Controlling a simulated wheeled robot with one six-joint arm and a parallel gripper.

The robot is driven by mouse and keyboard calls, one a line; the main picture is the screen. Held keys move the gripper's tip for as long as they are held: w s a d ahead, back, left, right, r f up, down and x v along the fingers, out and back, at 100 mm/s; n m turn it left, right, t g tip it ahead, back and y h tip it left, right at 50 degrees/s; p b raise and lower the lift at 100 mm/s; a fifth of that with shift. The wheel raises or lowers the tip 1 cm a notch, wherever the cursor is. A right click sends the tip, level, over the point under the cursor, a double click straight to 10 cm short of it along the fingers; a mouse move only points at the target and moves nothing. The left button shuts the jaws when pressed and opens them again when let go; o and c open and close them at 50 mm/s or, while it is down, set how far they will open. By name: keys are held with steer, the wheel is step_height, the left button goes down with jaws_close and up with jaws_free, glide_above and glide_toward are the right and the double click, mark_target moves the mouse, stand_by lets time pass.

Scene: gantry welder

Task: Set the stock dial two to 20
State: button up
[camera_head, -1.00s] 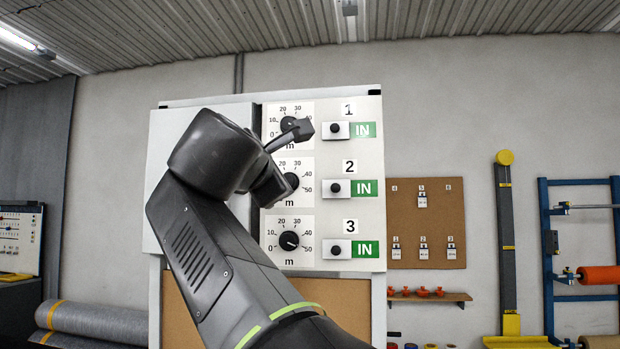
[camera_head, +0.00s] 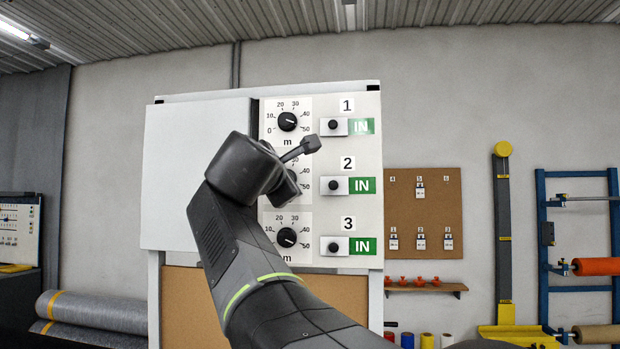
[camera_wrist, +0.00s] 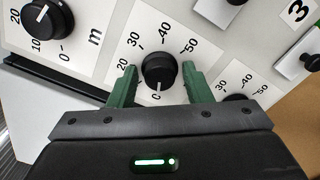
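In the wrist view, dial two (camera_wrist: 159,72) is a black round knob on a white scale plate, between the two green fingers of my gripper (camera_wrist: 160,76). The fingers are open, one on each side of the knob, with a gap on both sides. The knob's white mark points close to the 0. The 20 and 30 are up and left of the knob, the 40 and 50 up and right. In the head view my arm hides dial two; only part of its scale (camera_head: 306,170) shows beside the label 2 (camera_head: 347,163).
Dial one (camera_head: 287,121) is above and dial three (camera_head: 287,237) below on the same white panel (camera_head: 215,103). Black-knobbed switches with green IN signs (camera_head: 362,186) stand to the right.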

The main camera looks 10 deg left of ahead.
steer(key=c, duration=0.7)
steer(key=shift+m, duration=0.5)
steer(key=shift+f+m+b, duration=0.1)
steer(key=shift+m+b, duration=3.45)
steer(key=shift+m, duration=4.75)
